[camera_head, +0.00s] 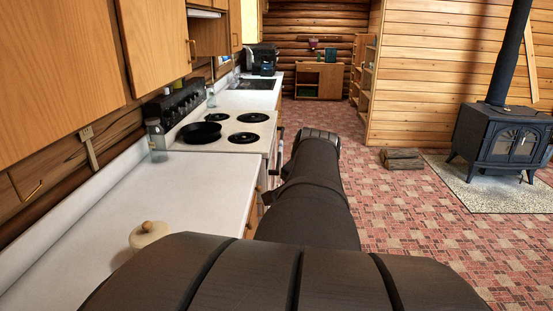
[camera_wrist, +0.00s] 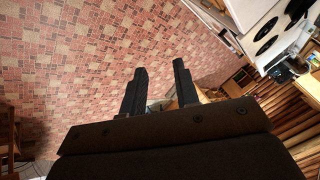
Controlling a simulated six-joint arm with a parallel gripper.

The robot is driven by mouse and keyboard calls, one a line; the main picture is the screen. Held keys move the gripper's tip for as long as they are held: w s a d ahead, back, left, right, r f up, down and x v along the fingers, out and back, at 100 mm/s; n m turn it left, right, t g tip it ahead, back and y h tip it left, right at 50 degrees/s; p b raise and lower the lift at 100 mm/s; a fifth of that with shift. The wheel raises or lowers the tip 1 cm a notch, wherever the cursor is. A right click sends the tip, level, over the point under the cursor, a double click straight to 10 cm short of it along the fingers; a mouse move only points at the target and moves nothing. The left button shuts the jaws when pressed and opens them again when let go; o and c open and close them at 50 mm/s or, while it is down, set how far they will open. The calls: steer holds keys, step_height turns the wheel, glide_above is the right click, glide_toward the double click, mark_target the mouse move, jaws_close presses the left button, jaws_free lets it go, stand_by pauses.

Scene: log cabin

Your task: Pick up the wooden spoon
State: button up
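A pale wooden utensil (camera_head: 91,150) stands or hangs upright against the log wall behind the left counter in the head view. Its top end looks slotted or forked, and I cannot tell whether it is the wooden spoon. No other spoon shows in either view. My gripper (camera_wrist: 159,68) shows in the wrist view with its two dark fingers apart and nothing between them. It is over the red patterned floor, away from the counter. In the head view my arm stretches forward to the right of the counter, and the gripper's fingers are hidden.
The white counter (camera_head: 100,215) at left holds a pale lidded jar (camera_head: 150,234), partly hidden by my arm, and a glass shaker (camera_head: 156,140). Beyond are a stove (camera_head: 236,143) with a black pan (camera_head: 200,132).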

steer(key=s+a+f+n+g, duration=0.2)
steer(key=s+a, duration=0.2)
steer(key=a, duration=0.4)
steer(key=s+a+f+n+g, duration=0.2)
steer(key=s+a+n+g, duration=0.1)
steer(key=a, duration=0.4)
steer(key=s+a+f+n+g, duration=0.2)
steer(key=s+a, duration=0.2)
steer(key=a, duration=0.4)
steer(key=shift+h, duration=0.3)
step_height(320, 180, down, 12)
steer(key=shift+r, duration=0.25)
steer(key=shift+s+d+f, duration=0.1)
steer(key=shift+s+f, duration=0.1)
steer(key=shift+f, duration=1.15)
steer(key=shift+s+d+f, duration=0.1)
steer(key=shift+s+f, duration=0.05)
steer(key=shift+f, duration=1.15)
jaws_close()
